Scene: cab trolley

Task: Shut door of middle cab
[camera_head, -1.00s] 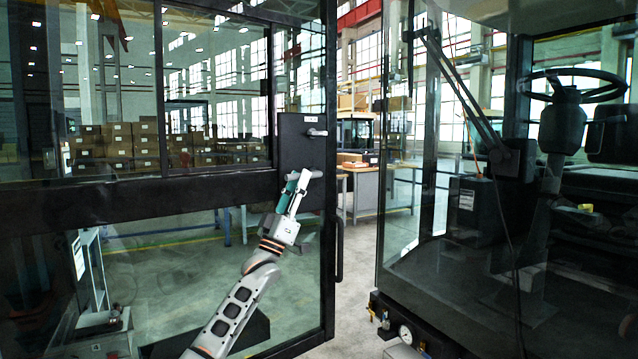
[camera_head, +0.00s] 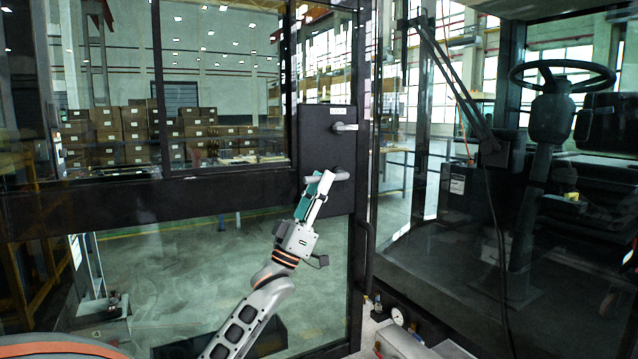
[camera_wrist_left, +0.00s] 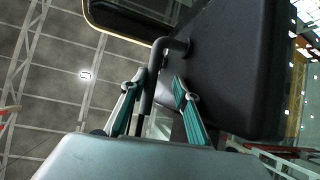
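The cab door (camera_head: 240,184), a large glass panel in a black frame, stands ajar at the left of the head view. A narrow gap separates its right edge from the cab (camera_head: 457,215). Its black lock plate carries an upper lever (camera_head: 345,127) and a lower lever handle (camera_head: 338,174). My left gripper (camera_head: 318,182), with green fingers, is at the lower handle. In the left wrist view, the handle bar (camera_wrist_left: 150,98) runs between the spread fingers (camera_wrist_left: 159,90), close to the left one, with space beside the right one. My right gripper is not in view.
The cab interior shows a steering wheel (camera_head: 562,77) at the right. A vertical grab bar (camera_head: 365,258) is on the door's right edge. A pressure gauge (camera_head: 398,316) sits low at the cab's base. Stacked boxes (camera_head: 135,135) stand far behind the glass.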

